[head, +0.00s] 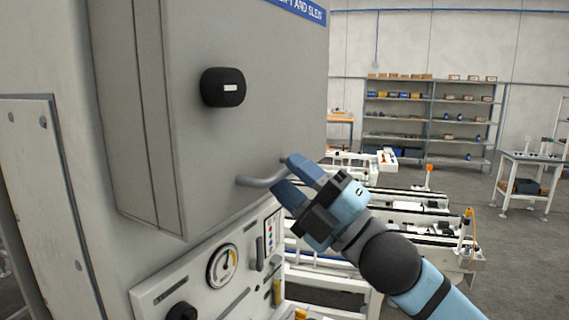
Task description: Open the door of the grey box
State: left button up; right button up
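The grey box (240,140) fills the upper left of the head view, with its door facing me and shut as far as I can see. A grey bar handle (262,181) sticks out low on the right part of the door. My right gripper (286,177) is at the right end of this handle, its blue fingertips on either side of the bar. A gap shows between the fingers; whether they press on the bar I cannot tell. A black knob (222,87) with a white label sits higher on the door. My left gripper is not in view.
Below the box is a white panel with a round gauge (222,266) and a black knob (182,312). A white conveyor frame (400,205) stands behind my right arm. Shelves (430,115) and a white table (528,170) are farther back, with open floor at right.

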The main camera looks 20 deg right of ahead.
jog(key=shift+x, duration=0.75)
grip_shut()
jog(key=shift+d, duration=0.1)
